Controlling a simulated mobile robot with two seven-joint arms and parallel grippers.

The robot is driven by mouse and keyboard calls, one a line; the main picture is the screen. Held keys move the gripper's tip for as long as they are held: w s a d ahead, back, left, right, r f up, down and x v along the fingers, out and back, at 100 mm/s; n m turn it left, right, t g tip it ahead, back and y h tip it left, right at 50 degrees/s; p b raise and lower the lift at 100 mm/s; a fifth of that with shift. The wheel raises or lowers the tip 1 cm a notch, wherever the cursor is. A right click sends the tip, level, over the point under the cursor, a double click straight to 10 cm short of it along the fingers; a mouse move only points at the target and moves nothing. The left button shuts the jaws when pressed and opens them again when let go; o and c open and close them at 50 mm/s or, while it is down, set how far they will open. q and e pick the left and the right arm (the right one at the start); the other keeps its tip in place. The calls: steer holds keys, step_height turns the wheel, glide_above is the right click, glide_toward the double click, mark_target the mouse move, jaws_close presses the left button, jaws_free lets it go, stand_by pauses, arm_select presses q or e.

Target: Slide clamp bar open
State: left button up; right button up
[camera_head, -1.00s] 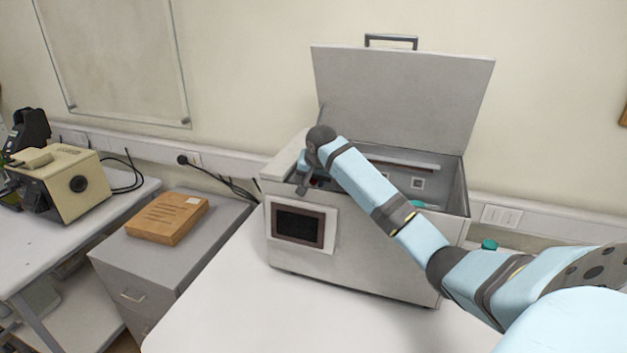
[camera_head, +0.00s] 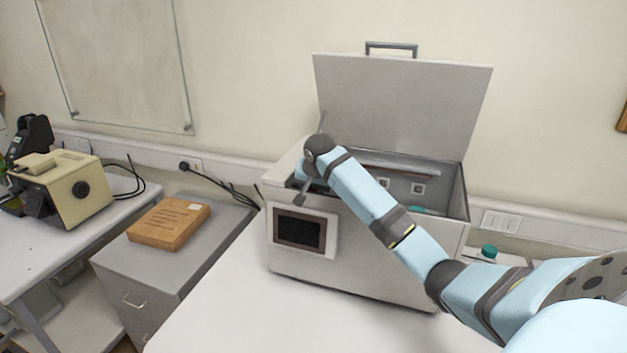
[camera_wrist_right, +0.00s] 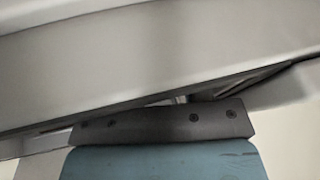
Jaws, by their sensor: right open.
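The grey metal box (camera_head: 352,262) stands on the white table with its lid (camera_head: 405,105) raised. A thin pale bar (camera_head: 415,173) runs along the inside near the back wall; I cannot tell for sure that it is the clamp bar. My right arm reaches over the front rim from the right. My right gripper (camera_head: 302,190) is at the box's left end, partly hidden by its wrist, and is open. In the right wrist view, a broad grey surface (camera_wrist_right: 150,60) fills the space ahead of the gripper's dark mount; the fingertips are hidden there. My left gripper is out of view.
The box has a dark screen (camera_head: 299,231) on its front. Two small square markers and a teal item (camera_head: 428,210) show inside. A teal-capped bottle (camera_head: 488,252) stands behind right. The table's front left is clear.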

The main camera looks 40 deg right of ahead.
steer(key=b+v, duration=0.2)
steer(key=v, duration=1.1)
steer(key=shift+s+r, duration=0.2)
steer(key=shift+r, duration=0.05)
steer(key=shift+a, duration=0.15)
steer(key=shift+f, duration=0.15)
